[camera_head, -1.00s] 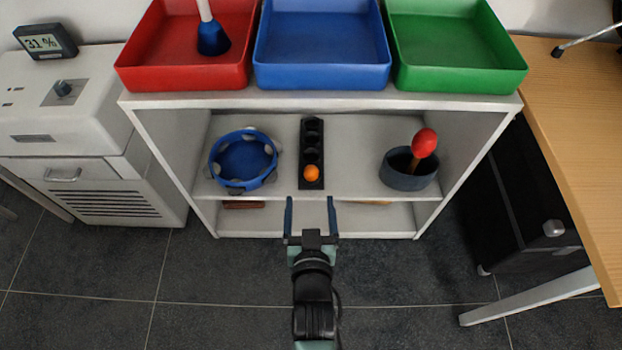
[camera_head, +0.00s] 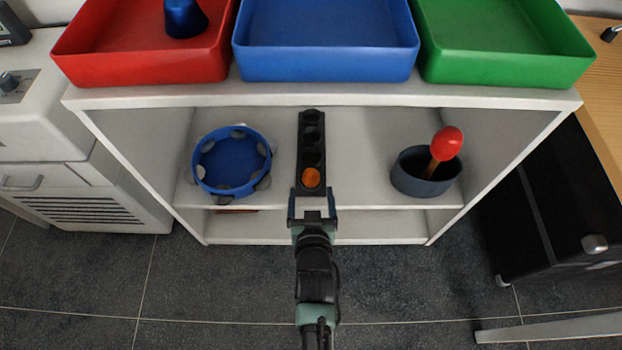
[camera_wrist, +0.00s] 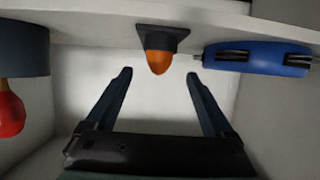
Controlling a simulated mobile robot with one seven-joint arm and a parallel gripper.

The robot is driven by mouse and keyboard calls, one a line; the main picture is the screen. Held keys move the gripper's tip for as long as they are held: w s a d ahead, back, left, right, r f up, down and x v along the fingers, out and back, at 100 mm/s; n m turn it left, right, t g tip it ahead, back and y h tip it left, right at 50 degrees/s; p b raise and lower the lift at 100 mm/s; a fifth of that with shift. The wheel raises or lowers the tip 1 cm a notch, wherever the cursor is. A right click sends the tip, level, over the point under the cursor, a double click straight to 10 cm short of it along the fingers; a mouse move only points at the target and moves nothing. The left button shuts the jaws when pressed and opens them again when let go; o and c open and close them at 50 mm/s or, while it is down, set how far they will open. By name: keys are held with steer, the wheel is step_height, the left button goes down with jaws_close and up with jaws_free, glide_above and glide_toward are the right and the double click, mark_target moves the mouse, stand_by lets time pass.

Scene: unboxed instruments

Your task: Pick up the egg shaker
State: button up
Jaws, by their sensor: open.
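The orange egg shaker (camera_head: 311,178) sits at the near end of a black holder (camera_head: 312,134) with several round wells, on the shelf's upper level. My gripper (camera_head: 312,193) is open and empty at the front of this level. Its fingertips point at the egg, one to each side of its line. In the wrist view the egg (camera_wrist: 158,64) shows centred ahead of the gap between the fingertips (camera_wrist: 159,78). I see no contact. The egg's lower part is hidden in the holder.
A blue tambourine (camera_head: 231,163) lies left of the holder. A dark pot (camera_head: 409,178) with a red maraca (camera_head: 446,144) stands to the right. The shelf's top board (camera_head: 320,97) overhangs, carrying red (camera_head: 140,67), blue (camera_head: 325,66) and green (camera_head: 505,69) trays.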

mark_target(311, 181)
steer(key=b+x, duration=0.1)
steer(key=x, duration=0.1)
steer(key=b+x, duration=0.2)
steer(key=shift+d+f, duration=0.1)
steer(key=shift+f, duration=0.15)
steer(key=shift+w+f+b, duration=0.1)
steer(key=shift+w+b, duration=0.3)
steer(key=shift+w, duration=0.2)
steer(key=shift+c, duration=0.4)
jaws_close()
step_height(311, 181, up, 10)
steer(key=p, duration=0.6)
steer(key=s+r+p, duration=0.6)
steer(key=s+r, duration=0.7)
steer(key=s, duration=0.1)
step_height(311, 181, up, 28)
steer(key=s+p, duration=0.1)
steer(key=p, duration=3.6)
steer(key=shift+s, duration=0.35)
